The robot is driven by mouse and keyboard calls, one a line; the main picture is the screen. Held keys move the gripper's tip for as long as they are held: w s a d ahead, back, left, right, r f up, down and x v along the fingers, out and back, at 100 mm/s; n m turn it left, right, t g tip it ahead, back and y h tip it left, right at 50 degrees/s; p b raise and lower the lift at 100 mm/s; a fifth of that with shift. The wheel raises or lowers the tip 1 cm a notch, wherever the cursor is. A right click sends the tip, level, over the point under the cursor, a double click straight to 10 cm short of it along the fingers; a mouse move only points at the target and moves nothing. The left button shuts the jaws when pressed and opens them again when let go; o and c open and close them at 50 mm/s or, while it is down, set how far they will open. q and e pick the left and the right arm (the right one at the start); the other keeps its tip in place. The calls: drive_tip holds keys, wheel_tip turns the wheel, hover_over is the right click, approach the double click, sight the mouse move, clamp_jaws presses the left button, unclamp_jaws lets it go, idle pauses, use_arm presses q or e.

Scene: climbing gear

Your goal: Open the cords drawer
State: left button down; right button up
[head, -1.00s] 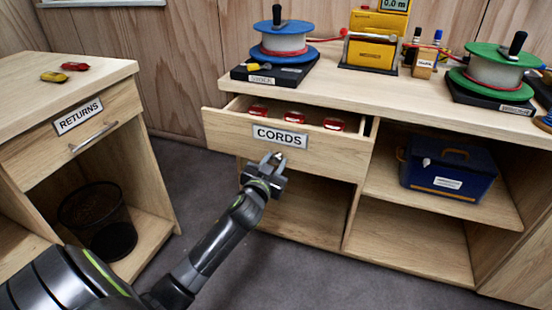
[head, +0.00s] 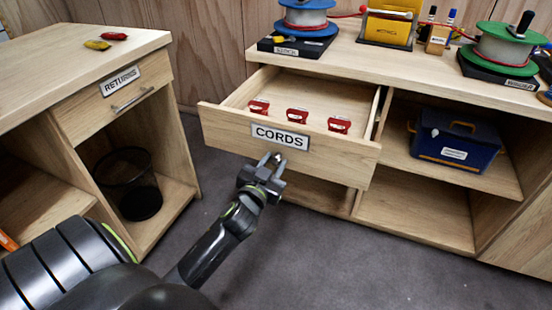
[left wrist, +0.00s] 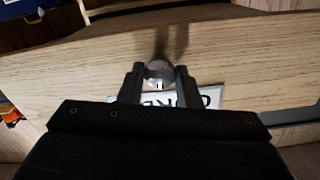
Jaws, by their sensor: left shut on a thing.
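The cords drawer (head: 222,128) is pulled well out of the bench in the head view. Its front bears a label (head: 280,136) reading CORDS. Three red-and-white items (head: 297,116) lie in a row inside. My left gripper (head: 272,165) is at the drawer front, just below the label. In the left wrist view its fingers (left wrist: 160,74) are shut on the round metal knob (left wrist: 159,68) of the drawer. The fingers partly hide the label there. My right gripper is not in view.
A bench top (head: 420,75) with cord reels stands above the drawer. A blue box (head: 455,140) sits on the shelf at right. The returns cabinet (head: 60,85) stands at left, with a black mesh bin (head: 128,180) inside. Grey floor (head: 310,250) is clear in front.

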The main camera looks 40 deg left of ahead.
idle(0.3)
use_arm(q)
drive_tip(key=c, duration=1.2)
unclamp_jaws()
drive_tip(key=shift+o, duration=0.7)
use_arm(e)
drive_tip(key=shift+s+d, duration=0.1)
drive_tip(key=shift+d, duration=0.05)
use_arm(q)
drive_tip(key=shift+s, duration=0.1)
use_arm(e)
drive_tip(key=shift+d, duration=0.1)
use_arm(q)
drive_tip(key=v, duration=1.7)
drive_tip(key=shift+s, duration=0.15)
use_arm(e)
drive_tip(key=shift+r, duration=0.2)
